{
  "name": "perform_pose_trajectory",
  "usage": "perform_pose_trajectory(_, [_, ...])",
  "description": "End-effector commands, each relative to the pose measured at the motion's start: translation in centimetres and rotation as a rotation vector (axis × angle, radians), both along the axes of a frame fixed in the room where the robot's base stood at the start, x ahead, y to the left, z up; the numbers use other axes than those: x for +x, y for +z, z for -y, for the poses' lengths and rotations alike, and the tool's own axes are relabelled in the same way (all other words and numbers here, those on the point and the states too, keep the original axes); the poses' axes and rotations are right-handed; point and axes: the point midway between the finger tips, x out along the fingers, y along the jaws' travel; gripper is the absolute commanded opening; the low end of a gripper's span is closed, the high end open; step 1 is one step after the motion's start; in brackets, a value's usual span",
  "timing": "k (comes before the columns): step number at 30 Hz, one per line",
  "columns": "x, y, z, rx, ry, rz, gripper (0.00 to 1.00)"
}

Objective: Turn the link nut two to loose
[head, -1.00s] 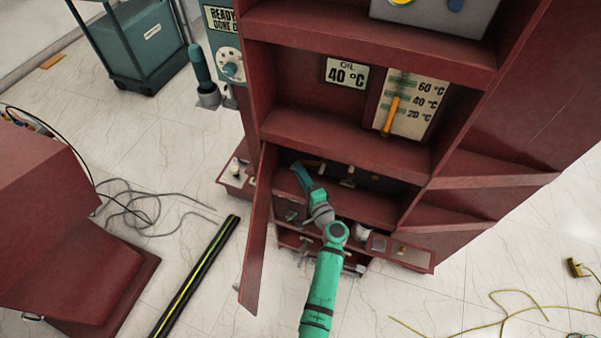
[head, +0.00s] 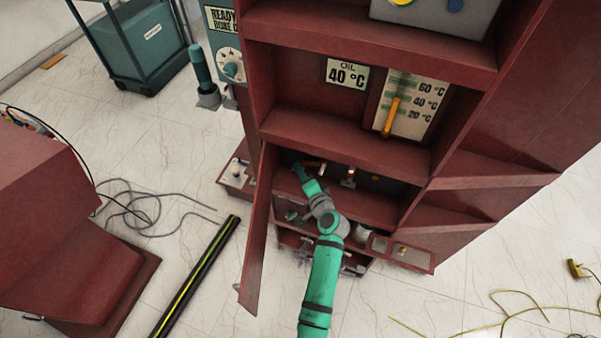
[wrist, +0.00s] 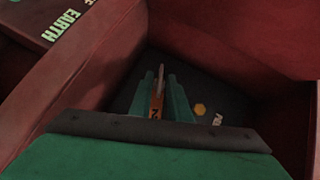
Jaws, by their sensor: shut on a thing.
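In the wrist view my gripper (wrist: 160,93) is shut on a narrow upright orange-brown piece with a pale metal upper end (wrist: 158,84). In the head view my gripper (head: 300,171) reaches into the dark lower compartment of the red cabinet, near an orange bar (head: 314,165). The fingertip contact is too small to see there.
The open red door (head: 257,235) stands left of my arm. The shelf (head: 345,138) is above it, and red compartment walls close in on both sides in the wrist view. A black-yellow bar lies on the floor.

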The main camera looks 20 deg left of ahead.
Motion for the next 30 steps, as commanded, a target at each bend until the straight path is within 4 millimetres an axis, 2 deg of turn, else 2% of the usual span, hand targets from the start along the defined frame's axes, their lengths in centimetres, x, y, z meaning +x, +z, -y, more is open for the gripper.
perform_pose_trajectory(21, [0.05,0.92,-0.72,-0.645,0.001,-0.020,0.00])
perform_pose_trajectory(30, [0.09,1.00,-0.91,-0.840,0.000,-0.027,0.00])
